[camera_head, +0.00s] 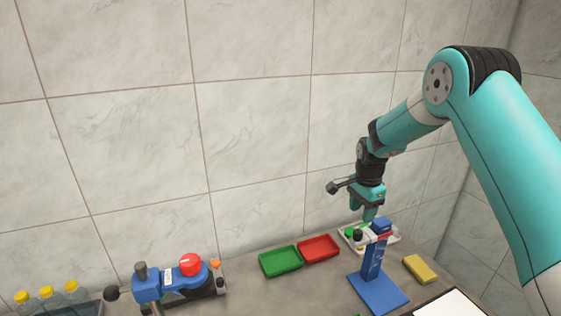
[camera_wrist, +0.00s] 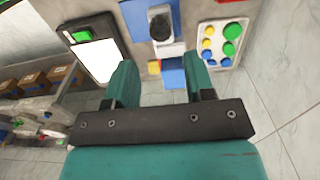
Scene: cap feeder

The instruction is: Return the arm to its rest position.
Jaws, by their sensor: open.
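My gripper (camera_head: 370,207) is at the end of my raised teal arm in the head view, pointing down close to the top of a blue stand (camera_head: 378,292). In the wrist view my gripper (camera_wrist: 161,88) shows two teal fingers spread apart with nothing held between them. Beyond the gap are parts of the blue stand (camera_wrist: 173,75) and a small yellow block. I cannot tell from the head view how much space lies between the fingertips and the stand.
A white tray of colored caps (camera_wrist: 222,42) is beside the stand. A green tray (camera_head: 280,261), a red tray (camera_head: 318,248), a yellow sponge (camera_head: 420,269) and a blue device with a red knob (camera_head: 190,264) are on the table. Bottles (camera_head: 48,295) stand far left. A tiled wall is behind.

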